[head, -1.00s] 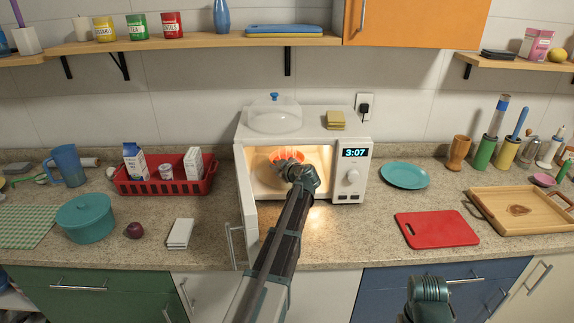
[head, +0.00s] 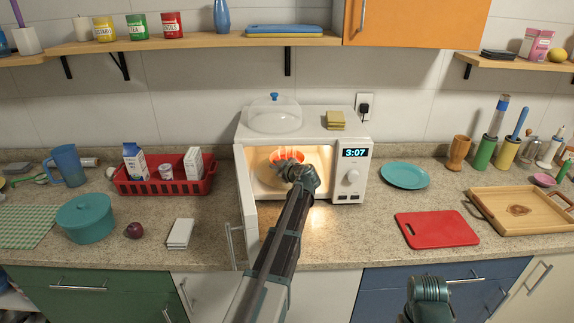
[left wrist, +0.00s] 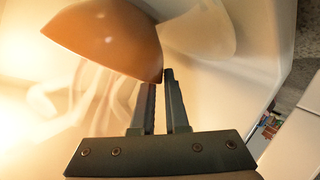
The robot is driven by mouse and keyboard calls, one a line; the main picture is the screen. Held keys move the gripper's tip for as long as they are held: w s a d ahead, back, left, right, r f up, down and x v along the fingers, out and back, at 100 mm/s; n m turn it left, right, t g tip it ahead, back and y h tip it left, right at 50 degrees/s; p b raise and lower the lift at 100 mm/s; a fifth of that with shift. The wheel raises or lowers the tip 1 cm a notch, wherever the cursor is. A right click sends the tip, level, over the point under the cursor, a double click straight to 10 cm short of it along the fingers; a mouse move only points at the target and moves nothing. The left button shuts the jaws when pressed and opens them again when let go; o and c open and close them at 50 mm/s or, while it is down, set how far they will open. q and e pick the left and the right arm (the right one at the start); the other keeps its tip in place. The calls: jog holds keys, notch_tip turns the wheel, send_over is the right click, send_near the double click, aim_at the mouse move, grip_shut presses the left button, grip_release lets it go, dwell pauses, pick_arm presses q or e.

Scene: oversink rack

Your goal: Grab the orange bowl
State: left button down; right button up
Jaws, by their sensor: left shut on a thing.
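The orange bowl (head: 287,156) is inside the open white microwave (head: 341,187), partly hidden behind my left gripper. In the left wrist view the bowl (left wrist: 112,38) hangs tilted at the upper left, its rim at the fingertips. My left gripper (left wrist: 163,80) is inside the microwave and shut on the bowl's rim. In the head view the left gripper (head: 298,172) hides its own fingers. An arm end that is mine shows at the bottom right, with no right gripper fingers visible.
The microwave door (head: 247,210) stands open on the left of my left arm. A red cutting board (head: 436,229) and a teal plate (head: 404,175) lie to the right. A red basket (head: 140,187), a teal pot (head: 85,218) and an onion (head: 134,230) are to the left.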

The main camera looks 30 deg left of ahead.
dwell(0.4)
pick_arm(q)
jog(key=shift+r+p, duration=0.75)
notch_tip(320, 180, up, 3)
jog(key=p, duration=0.2)
jog(key=shift+f+p, duration=0.1)
jog(key=shift+p, duration=0.3)
jog(key=s+d, duration=1.1)
jog(key=s, duration=0.3)
jog(key=shift+s+f+b, duration=0.15)
jog(key=shift+f+b, duration=0.25)
